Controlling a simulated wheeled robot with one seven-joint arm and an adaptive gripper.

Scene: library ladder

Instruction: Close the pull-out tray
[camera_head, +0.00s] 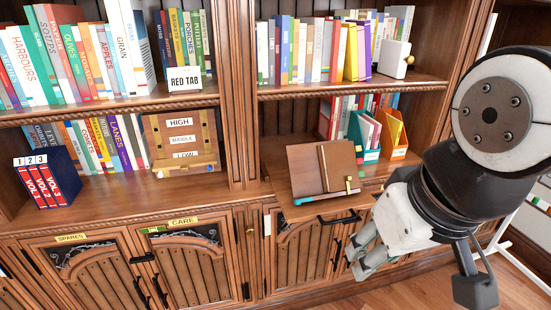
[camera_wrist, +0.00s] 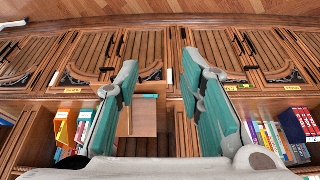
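The pull-out tray (camera_head: 320,209) juts from the middle ledge of the bookcase in the head view, above the lower cabinet doors. A dark bar handle (camera_head: 340,219) is on its front. A brown wooden piece (camera_head: 318,168) with a small brass fitting stands on the tray; a wooden block (camera_wrist: 138,120) shows between my fingers in the wrist view. My gripper (camera_head: 358,258) is in front of the cabinets, below and slightly right of the tray front. In the wrist view, my gripper (camera_wrist: 160,65) has its two teal-padded fingers wide apart with nothing held. It appears apart from the handle.
Lower cabinet doors (camera_head: 300,252) with dark handles are below the tray. Teal and orange book holders (camera_head: 393,140) stand behind it to the right. A wooden box (camera_head: 182,140) labelled HIGH, MIDDLE, LOW and dark blue volumes (camera_head: 47,177) are left. Wooden floor (camera_head: 415,290) is clear at lower right.

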